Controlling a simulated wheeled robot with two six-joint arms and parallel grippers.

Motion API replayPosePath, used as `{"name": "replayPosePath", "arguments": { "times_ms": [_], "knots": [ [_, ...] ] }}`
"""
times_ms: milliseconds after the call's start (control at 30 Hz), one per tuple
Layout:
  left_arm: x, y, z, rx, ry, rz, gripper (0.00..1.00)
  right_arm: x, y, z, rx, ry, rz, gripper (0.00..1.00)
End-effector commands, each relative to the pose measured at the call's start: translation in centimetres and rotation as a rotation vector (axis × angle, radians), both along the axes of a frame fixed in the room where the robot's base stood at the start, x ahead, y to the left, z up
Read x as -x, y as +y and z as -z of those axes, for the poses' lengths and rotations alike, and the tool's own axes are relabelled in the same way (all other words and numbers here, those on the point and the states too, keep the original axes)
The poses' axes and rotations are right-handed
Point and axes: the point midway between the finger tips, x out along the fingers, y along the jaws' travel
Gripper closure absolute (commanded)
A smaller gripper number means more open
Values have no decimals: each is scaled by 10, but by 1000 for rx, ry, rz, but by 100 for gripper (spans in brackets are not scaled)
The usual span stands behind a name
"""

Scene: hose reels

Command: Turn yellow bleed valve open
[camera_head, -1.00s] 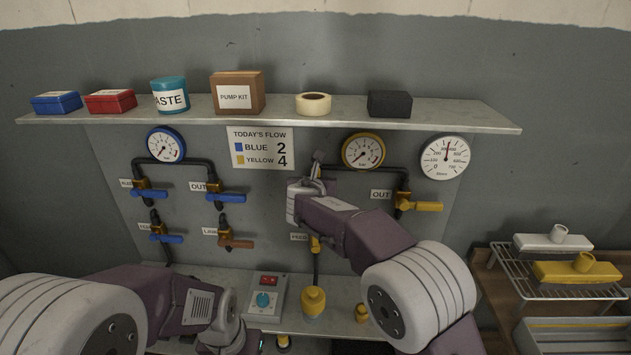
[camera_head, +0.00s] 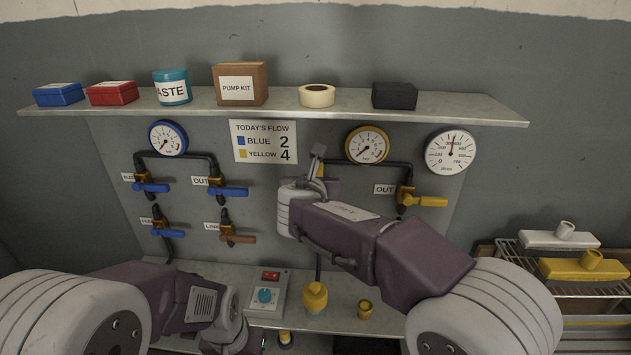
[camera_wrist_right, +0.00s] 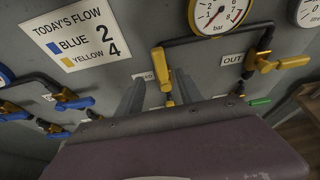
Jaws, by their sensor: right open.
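The yellow bleed valve's lever (camera_wrist_right: 161,65) points up along its pipe in the right wrist view, between the two fingers. Its label is partly hidden by a finger. In the head view only a bit of its yellow lever (camera_head: 320,170) shows behind my right gripper (camera_head: 318,168). In the wrist view my right gripper (camera_wrist_right: 160,78) is open, with a finger on each side of the lever; I cannot tell whether either touches it. My left gripper (camera_head: 238,342) is low at the bottom edge of the head view, and its fingers cannot be made out.
The yellow OUT valve (camera_head: 425,201) has a sideways lever to the right. Blue-handled valves (camera_head: 152,187) are on the left. The yellow gauge (camera_head: 367,146) is above. A shelf (camera_head: 450,108) with boxes overhangs the panel. A control box (camera_head: 267,292) and yellow fittings (camera_head: 314,297) stand below.

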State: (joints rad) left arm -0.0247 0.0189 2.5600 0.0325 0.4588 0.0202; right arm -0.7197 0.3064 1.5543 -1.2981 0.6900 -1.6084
Motion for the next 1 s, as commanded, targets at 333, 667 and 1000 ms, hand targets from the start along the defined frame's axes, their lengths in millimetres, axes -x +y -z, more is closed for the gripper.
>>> {"name": "replayPosePath", "arguments": {
  "times_ms": [333,667,1000],
  "knots": [
    [0,0,-4,0,0,0,64,-20,-144,7,-30,53,270,56],
    [0,0,-9,0,0,0,64,162,-284,200,-976,423,1306,56],
    [0,0,-9,0,0,0,64,277,-232,272,-1865,35,2514,56]
  ]
}}
